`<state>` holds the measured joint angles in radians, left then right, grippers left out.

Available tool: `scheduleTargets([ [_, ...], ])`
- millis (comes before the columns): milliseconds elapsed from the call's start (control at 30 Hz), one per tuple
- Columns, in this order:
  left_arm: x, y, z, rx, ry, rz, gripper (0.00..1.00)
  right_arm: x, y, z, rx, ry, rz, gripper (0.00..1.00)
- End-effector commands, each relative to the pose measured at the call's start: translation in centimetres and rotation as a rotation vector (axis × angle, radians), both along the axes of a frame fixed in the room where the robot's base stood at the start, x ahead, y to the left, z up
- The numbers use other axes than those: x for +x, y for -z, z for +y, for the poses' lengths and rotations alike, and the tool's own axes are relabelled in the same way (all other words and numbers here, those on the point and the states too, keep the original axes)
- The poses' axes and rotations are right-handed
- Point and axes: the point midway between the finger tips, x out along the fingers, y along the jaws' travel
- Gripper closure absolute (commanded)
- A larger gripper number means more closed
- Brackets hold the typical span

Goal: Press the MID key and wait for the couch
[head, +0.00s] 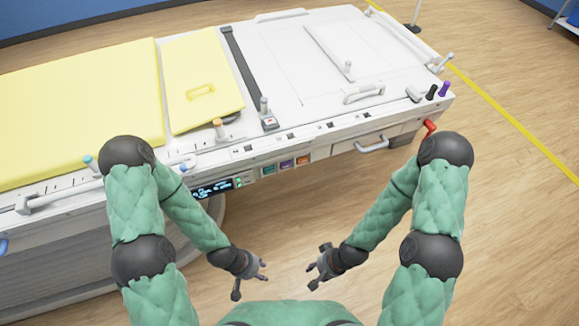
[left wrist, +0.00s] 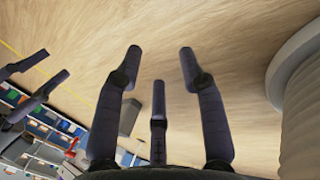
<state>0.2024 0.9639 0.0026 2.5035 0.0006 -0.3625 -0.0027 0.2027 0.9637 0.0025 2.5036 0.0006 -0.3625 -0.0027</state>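The long white couch (head: 330,130) with yellow pads (head: 85,100) stands across the head view. Its front side carries a dark lit display (head: 212,188), with small green-lit buttons (head: 239,182) beside it. My left gripper (head: 252,277) is open and empty, below and apart from the panel. Its spread fingers show in the left wrist view (left wrist: 160,80). My right gripper (head: 318,266) is open and empty, facing it.
A red handle (head: 430,127) and a grey pull handle (head: 371,145) stick out at the couch's front right. Knobs and levers line its top edge. Wooden floor (head: 510,240) is clear at the right. Colourful bins (left wrist: 40,120) show in the left wrist view.

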Motion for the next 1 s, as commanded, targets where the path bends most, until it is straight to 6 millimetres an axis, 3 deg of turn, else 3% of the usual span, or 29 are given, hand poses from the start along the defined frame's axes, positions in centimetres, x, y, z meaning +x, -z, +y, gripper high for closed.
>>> scheduleTargets([
  [433,0.02,-0.01,0.02,0.0,-0.001,-0.001,0.6,0.02,0.01,0.01,0.0,0.0,0.0,0.6],
  [467,0.02,-0.01,0.02,0.0,0.0,-0.001,0.63,0.02,0.01,0.01,0.0,0.0,0.0,0.6],
  [600,0.03,0.0,0.02,0.0,0.0,-0.001,1.0,0.02,0.01,0.0,0.0,0.0,0.0,0.6],
  [1000,0.02,0.0,0.01,0.0,0.0,0.0,1.0,0.02,0.0,0.0,0.0,0.0,0.0,0.6],
])
